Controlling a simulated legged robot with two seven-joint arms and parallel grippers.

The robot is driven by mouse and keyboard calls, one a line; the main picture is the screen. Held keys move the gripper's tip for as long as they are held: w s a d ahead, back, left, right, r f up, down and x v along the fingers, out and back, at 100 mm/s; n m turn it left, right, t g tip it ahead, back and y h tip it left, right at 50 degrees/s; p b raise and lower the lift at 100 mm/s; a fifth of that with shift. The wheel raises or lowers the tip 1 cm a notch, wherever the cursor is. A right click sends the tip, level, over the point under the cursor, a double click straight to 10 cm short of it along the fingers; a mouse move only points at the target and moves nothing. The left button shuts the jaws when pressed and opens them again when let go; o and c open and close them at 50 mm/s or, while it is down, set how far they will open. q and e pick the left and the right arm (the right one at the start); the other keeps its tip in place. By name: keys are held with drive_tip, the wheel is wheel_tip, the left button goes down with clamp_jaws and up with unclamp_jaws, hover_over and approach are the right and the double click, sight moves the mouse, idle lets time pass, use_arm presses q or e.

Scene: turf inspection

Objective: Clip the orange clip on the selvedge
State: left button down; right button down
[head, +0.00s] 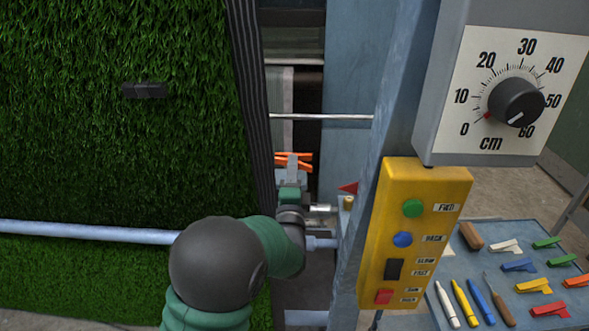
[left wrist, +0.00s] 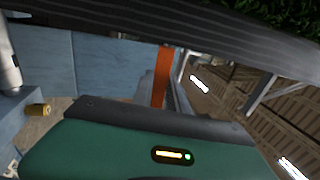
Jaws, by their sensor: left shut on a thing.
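The selvedge (head: 252,95) is the dark ribbed strip along the right edge of the green turf (head: 120,150). It crosses the top of the left wrist view (left wrist: 150,38). My left gripper (head: 292,163) is shut on an orange clip (head: 304,157), just right of the selvedge in the head view. In the left wrist view the orange clip (left wrist: 161,78) stands up from the jaws and its upper end meets the selvedge's lower edge. I cannot tell whether it touches or grips the selvedge. My right gripper is not in view.
A yellow button box (head: 425,185) and a grey cm dial (head: 515,100) hang on the post at right. A blue-grey tray (head: 500,230) holds several coloured clips and pens. A pale bar (head: 90,232) crosses the turf. A dark block (head: 145,90) is on the turf.

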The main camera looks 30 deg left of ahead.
sight(276, 162)
use_arm(q)
drive_tip(key=shift+s+a, duration=0.4)
drive_tip(key=shift+a, duration=0.2)
idle(0.8)
drive_tip(key=shift+s+a+b, duration=0.3)
drive_tip(key=shift+s+a, duration=0.05)
drive_tip(key=shift+a, duration=0.2)
drive_tip(key=shift+s+a, duration=0.1)
drive_tip(key=shift+a, duration=0.05)
idle(0.4)
drive_tip(key=shift+s+a, duration=0.2)
drive_tip(key=shift+a, duration=0.25)
drive_tip(key=shift+s+a+b, duration=0.1)
drive_tip(key=shift+a+b, duration=0.05)
drive_tip(key=shift+b, duration=0.15)
idle(0.7)
